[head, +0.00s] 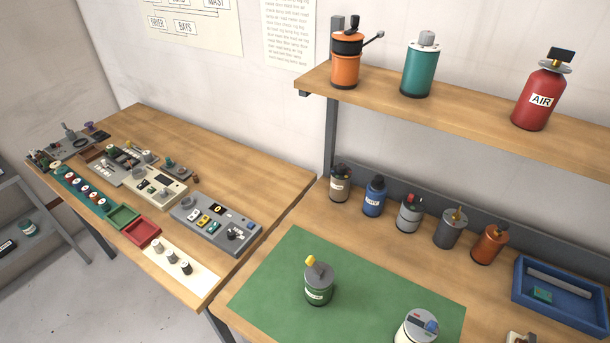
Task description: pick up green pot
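A small dark green pot (319,289) with a white label, a grey lid and a yellow tip stands upright on the green mat (270,270) on the right-hand bench. A larger teal-green canister (419,69) with a grey cap stands on the shelf above. Neither of my grippers shows in the head view, and nothing is touching the pot.
A white round device (416,328) stands right of the pot at the lower edge. Several small pots, including a blue one (374,196), line the back. A blue tray (565,295) is at right. An orange canister (345,66) and a red AIR bottle (539,97) stand on the shelf (470,100).

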